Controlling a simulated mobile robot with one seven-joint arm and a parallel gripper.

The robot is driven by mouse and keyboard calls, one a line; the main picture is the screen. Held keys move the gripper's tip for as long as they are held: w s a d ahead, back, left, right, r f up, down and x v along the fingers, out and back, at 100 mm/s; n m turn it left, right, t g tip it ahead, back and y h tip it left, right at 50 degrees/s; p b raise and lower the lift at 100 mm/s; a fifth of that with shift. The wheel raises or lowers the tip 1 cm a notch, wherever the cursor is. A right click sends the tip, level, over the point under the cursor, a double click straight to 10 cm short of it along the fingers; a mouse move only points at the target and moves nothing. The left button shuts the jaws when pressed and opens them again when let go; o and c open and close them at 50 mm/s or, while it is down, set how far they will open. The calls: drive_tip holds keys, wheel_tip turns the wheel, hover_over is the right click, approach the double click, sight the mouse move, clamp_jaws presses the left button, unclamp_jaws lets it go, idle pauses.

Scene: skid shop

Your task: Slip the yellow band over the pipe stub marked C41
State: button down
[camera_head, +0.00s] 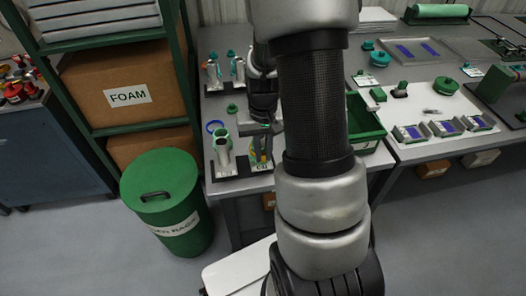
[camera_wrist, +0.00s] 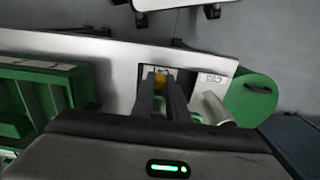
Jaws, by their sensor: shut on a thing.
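The yellow band (camera_wrist: 160,79) shows as a small yellow patch between the fingertips of my gripper (camera_wrist: 163,76) in the wrist view. My gripper is shut on it. In the head view the yellow shows low at the front pipe stub (camera_head: 267,146), right of another stub (camera_head: 223,158). My gripper (camera_head: 260,134) is above this spot. I cannot tell whether the band is around the stub or only beside it. The wrist view shows a label (camera_wrist: 211,80) by the stub (camera_wrist: 214,106) right of my fingers; it seems to read C39.
More stubs (camera_head: 213,72) stand at the back of the bench. A green bin (camera_head: 366,130) is right of my arm. A green lidded drum (camera_head: 160,190) stands on the floor left of the bench.

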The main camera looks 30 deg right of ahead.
drive_tip(key=shift+f, duration=0.2)
drive_tip(key=shift+f+b, duration=0.3)
drive_tip(key=shift+b, duration=0.1)
drive_tip(key=shift+f, duration=0.35)
idle(0.4)
drive_tip(key=c, duration=1.3)
unclamp_jaws()
drive_tip(key=shift+o, duration=0.2)
wheel_tip(320, 180, up, 11)
drive_tip(key=p, duration=0.8)
